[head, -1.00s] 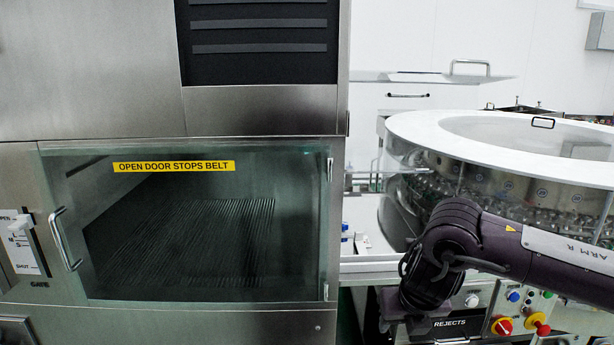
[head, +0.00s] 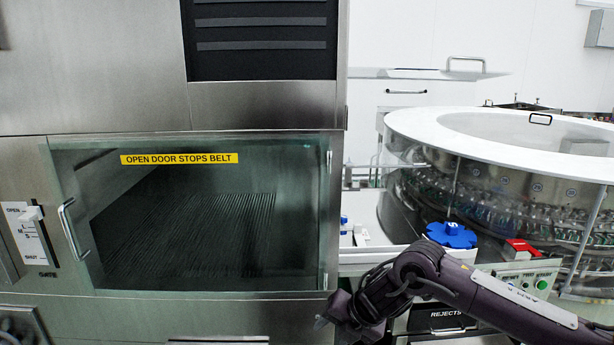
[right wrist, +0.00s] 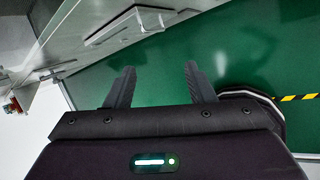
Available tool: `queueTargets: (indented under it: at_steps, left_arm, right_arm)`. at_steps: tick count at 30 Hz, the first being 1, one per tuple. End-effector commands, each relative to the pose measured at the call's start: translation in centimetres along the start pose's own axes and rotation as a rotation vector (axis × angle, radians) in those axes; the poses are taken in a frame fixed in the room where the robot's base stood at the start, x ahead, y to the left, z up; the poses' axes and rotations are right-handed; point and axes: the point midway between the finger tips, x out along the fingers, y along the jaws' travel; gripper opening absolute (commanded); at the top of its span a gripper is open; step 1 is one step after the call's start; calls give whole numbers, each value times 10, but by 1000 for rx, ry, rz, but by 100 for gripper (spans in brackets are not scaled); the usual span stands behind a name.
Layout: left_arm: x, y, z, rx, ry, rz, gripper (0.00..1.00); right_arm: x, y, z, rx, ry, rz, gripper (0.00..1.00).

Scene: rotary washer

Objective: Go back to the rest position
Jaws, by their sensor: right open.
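My right gripper (right wrist: 160,88) is open and empty in the right wrist view, its two dark fingers apart above the green floor (right wrist: 240,55). In the head view my right arm comes in from the lower right and bends down in front of the machines, with the right gripper (head: 338,312) low near the bottom centre, partly blurred. It is below and in front of the glass door (head: 200,220) and appears to hold nothing. My left gripper is not in view.
The steel cabinet's glass door is shut, with a handle (head: 73,230) and a gate lever (head: 32,215) at left. At right stand the round washer (head: 460,135) with bottles, a blue knob-like part (head: 452,235), a button panel (head: 525,278) and a rejects drawer (head: 440,318).

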Motion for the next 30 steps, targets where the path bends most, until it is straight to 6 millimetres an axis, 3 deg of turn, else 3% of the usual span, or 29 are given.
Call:
queueTargets:
  at_steps: [1, 6, 8, 11, 15, 17, 21, 26, 30]
  left_arm:
    - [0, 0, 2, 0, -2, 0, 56]
    - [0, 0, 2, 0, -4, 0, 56]
    - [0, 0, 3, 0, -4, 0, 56]
    - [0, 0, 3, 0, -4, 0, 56]
    - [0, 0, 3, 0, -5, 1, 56]
    - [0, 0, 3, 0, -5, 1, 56]
    - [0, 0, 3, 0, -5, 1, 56]
    - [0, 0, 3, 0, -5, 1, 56]
    - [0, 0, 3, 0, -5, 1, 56]
  right_arm:
    - [22, 3, -6, 90, 26, 47, 49]
    - [89, 4, -12, 483, 76, 213, 49]
    - [114, -7, -14, 641, 85, 255, 49]
    - [158, -42, -23, 919, 90, 296, 49]
    - [217, -120, -53, 1317, 57, 295, 49]
    - [236, -156, -72, 1462, 32, 279, 49]
    - [271, -240, -129, 1750, -44, 211, 49]
    - [291, -331, -209, 2018, -155, 103, 49]
    - [293, -402, -291, 2208, -267, -13, 49]
